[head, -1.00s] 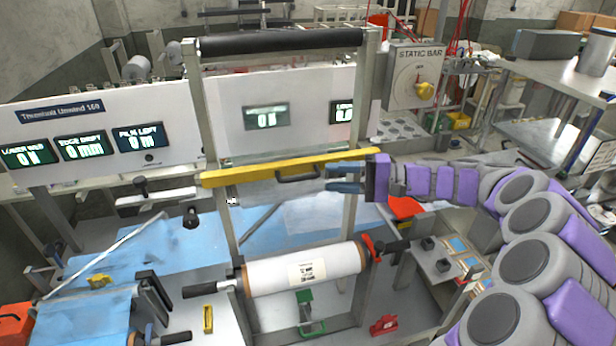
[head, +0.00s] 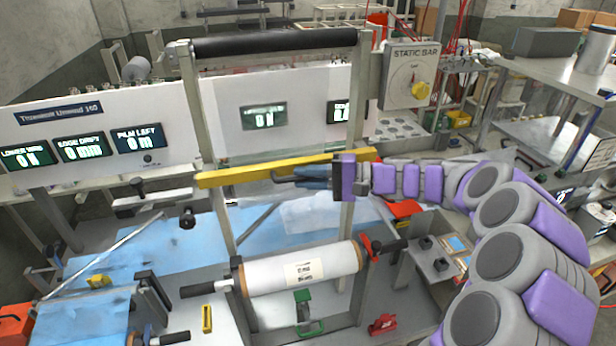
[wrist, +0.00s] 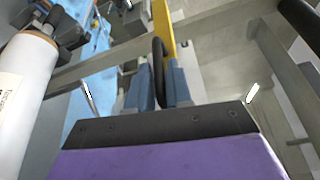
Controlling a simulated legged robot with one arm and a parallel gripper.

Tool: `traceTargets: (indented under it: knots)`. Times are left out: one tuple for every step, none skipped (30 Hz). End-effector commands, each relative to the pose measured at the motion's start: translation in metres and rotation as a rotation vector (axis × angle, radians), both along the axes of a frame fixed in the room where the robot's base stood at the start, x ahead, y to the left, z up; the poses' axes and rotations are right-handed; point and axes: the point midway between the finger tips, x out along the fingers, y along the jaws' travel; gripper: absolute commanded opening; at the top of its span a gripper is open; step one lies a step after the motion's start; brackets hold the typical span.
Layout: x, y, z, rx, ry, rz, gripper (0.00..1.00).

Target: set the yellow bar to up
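The yellow bar (head: 240,175) spans level between two grey uprights in the head view, above the white film roll. A dark handle (head: 284,179) sticks out from its front. My gripper (head: 300,177) reaches in from the right, in front of the bar at the handle. In the wrist view the two blue-grey fingers (wrist: 158,88) stand on either side of the dark handle, with the yellow bar (wrist: 164,25) just beyond. The fingers are apart, with a narrow gap around the handle; I cannot tell whether they touch it.
A black roller (head: 275,42) crosses the top of the uprights. The white film roll (head: 300,270) sits below the bar. A static bar box (head: 408,75) with a yellow knob stands behind at the right. White panels with displays (head: 80,130) stand behind at the left.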

Motion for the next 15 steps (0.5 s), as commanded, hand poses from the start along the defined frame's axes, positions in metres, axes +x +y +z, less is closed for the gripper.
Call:
traceTargets:
  knots:
    - [-0.0004, 0.0030, -0.0009, -0.004, 0.001, 0.002, 0.12]
    - [-0.0004, 0.0044, -0.0012, -0.005, 0.001, 0.002, 0.09]
    - [-0.0004, 0.0059, -0.0015, -0.006, 0.001, 0.002, 0.06]
    - [-0.0004, 0.0068, -0.0017, -0.007, 0.001, 0.002, 0.03]
    - [-0.0004, 0.0074, -0.0019, -0.007, 0.002, 0.003, 0.00]
    - [-0.0004, 0.0079, -0.0022, -0.007, 0.002, 0.003, 0.00]
    - [-0.0004, 0.0082, -0.0023, -0.008, 0.002, 0.004, 0.00]
    - [-0.0004, 0.0083, -0.0024, -0.008, 0.002, 0.005, 0.00]
    - [-0.0005, 0.0084, -0.0025, -0.008, 0.003, 0.006, 0.00]
    - [-0.0005, 0.0084, -0.0027, -0.008, 0.003, 0.006, 0.00]
    - [-0.0005, 0.0084, -0.0027, -0.008, 0.003, 0.006, 0.00]
    - [-0.0007, 0.0084, -0.0028, -0.008, 0.003, 0.006, 0.00]
    - [-0.0007, 0.0084, -0.0029, -0.008, 0.003, 0.006, 0.00]
    - [-0.0007, 0.0085, -0.0030, -0.008, 0.003, 0.006, 0.00]
    - [-0.0008, 0.0085, -0.0029, -0.008, 0.003, 0.006, 0.00]
